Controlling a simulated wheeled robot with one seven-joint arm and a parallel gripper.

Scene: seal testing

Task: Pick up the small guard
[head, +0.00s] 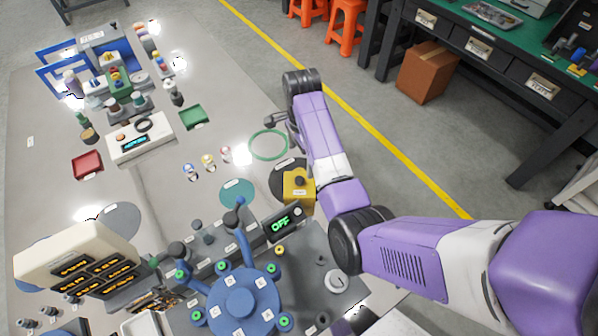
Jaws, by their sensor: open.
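No part is readably labelled as the small guard, so I cannot tell for certain which one it is. A thin green ring (268,145) lies flat on the grey table (150,185) near its right edge. My gripper (274,119) is above the right side of the table, just beyond the green ring in the picture. Its dark fingers are small and point left. It is open, and I see nothing held in it. My forearm hides some of the table edge.
Small bottles (208,161) and a green tray (193,117) stand left of the ring. Bare floor (440,150) lies right of the table; a dark workbench is at upper right.

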